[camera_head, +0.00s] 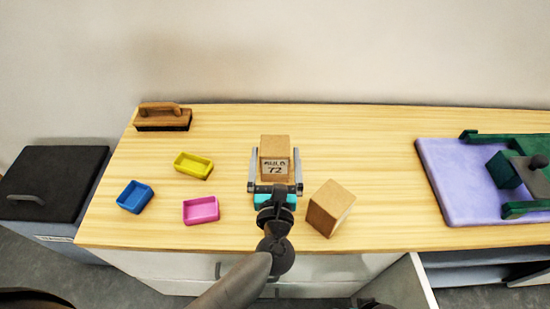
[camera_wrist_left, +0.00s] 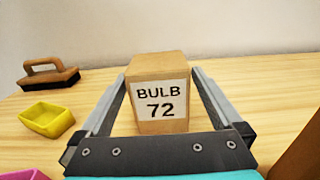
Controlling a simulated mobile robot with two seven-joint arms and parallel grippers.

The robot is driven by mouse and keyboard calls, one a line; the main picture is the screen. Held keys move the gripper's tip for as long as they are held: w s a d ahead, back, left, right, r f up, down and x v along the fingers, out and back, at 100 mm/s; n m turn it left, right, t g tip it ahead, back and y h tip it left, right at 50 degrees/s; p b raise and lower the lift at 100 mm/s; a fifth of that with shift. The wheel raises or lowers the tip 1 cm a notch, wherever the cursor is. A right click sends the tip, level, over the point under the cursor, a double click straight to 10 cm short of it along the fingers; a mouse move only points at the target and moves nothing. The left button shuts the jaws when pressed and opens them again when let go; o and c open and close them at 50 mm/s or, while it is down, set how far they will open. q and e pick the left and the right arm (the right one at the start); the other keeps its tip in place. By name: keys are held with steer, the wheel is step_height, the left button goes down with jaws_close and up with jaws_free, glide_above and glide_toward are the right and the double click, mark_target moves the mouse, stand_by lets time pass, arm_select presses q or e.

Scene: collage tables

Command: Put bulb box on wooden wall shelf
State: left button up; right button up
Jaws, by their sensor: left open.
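The bulb box (camera_head: 274,150) is a small brown carton with a white label reading "BULB 72", standing upright on the wooden table top. It also shows in the left wrist view (camera_wrist_left: 157,90), label facing the camera. My left gripper (camera_head: 275,172) is open, with one finger on each side of the bulb box; in the left wrist view (camera_wrist_left: 158,85) narrow gaps show between fingers and box. No wooden wall shelf can be made out in these views. My right gripper is not in view.
A plain brown box (camera_head: 330,207) stands close to the right of my left gripper. Yellow (camera_head: 194,165), pink (camera_head: 201,210) and blue (camera_head: 134,196) trays and a brush (camera_head: 162,117) lie left. A purple mat (camera_head: 455,190) with a green object (camera_head: 505,170) is at right.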

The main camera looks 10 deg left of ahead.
mark_target(275, 142)
arm_select(q)
steer(key=w, duration=0.2)
steer(key=w+a, duration=0.1)
steer(key=shift+w+f+b, duration=0.1)
steer(key=shift+w+b, duration=0.25)
steer(key=shift+b, duration=0.05)
steer(key=shift+w, duration=0.55)
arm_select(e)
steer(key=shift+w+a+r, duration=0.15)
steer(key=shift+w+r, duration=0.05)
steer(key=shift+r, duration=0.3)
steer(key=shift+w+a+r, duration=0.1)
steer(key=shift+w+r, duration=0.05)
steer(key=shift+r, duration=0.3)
arm_select(q)
steer(key=shift+c, duration=0.2)
steer(key=c, duration=1.3)
